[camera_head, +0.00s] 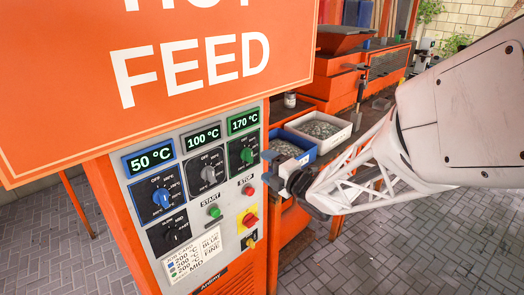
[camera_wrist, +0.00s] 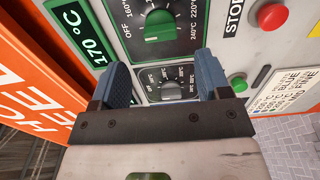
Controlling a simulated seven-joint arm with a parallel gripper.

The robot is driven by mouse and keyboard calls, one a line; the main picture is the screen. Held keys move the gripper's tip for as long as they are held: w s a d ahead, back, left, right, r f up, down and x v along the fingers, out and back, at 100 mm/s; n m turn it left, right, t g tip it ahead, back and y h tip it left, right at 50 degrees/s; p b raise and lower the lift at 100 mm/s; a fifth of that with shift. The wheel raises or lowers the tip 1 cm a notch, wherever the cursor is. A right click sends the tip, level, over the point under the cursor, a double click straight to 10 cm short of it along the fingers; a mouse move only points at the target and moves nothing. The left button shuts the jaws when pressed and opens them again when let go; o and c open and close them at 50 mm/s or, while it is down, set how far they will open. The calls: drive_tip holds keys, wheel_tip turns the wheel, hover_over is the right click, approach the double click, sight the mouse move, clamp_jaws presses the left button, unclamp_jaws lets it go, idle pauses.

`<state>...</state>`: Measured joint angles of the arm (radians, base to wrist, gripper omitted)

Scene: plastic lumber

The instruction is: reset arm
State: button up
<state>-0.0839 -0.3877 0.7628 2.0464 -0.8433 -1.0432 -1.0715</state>
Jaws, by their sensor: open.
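My gripper (camera_wrist: 161,70) is open and empty, its two blue fingers spread over the control panel in the wrist view. In the head view my gripper (camera_head: 272,168) hangs at the panel's right edge. The green knob (camera_head: 245,155) sits under the green 170 °C display. It also shows in the wrist view (camera_wrist: 159,24), beyond the fingertips. I cannot tell how far the fingertips are from the panel. The blue knob (camera_head: 161,197) and dark grey knob (camera_head: 208,173) sit under the 50 °C and 100 °C displays.
An orange FEED sign (camera_head: 190,65) overhangs the panel. A blue bin (camera_head: 293,161) and white bin (camera_head: 343,135) of flakes stand behind. Brick floor (camera_head: 400,245) is open at lower right.

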drive_tip(key=shift+s+d, duration=0.25)
drive_tip(key=shift+s, duration=0.05)
drive_tip(key=s+d+r+m+g+h, duration=0.1)
drive_tip(key=s+d+r+m+h, duration=0.1)
drive_tip(key=s+d+m+h, duration=0.35)
drive_tip(key=s+d+r+m+g+h, duration=0.1)
drive_tip(key=s+d+r+m+h, duration=0.15)
drive_tip(key=d+m+h, duration=0.6)
drive_tip(key=s+d+m+g, duration=0.1)
drive_tip(key=s+m+g, duration=0.3)
drive_tip(key=s, duration=0.7)
drive_tip(key=s+d+m+g+y, duration=0.1)
drive_tip(key=s+m+g, duration=0.3)
drive_tip(key=s+m, duration=0.5)
drive_tip(key=s, duration=0.3)
drive_tip(key=shift+d, duration=0.25)
drive_tip(key=shift+o, duration=0.3)
drive_tip(key=shift+s, duration=0.1)
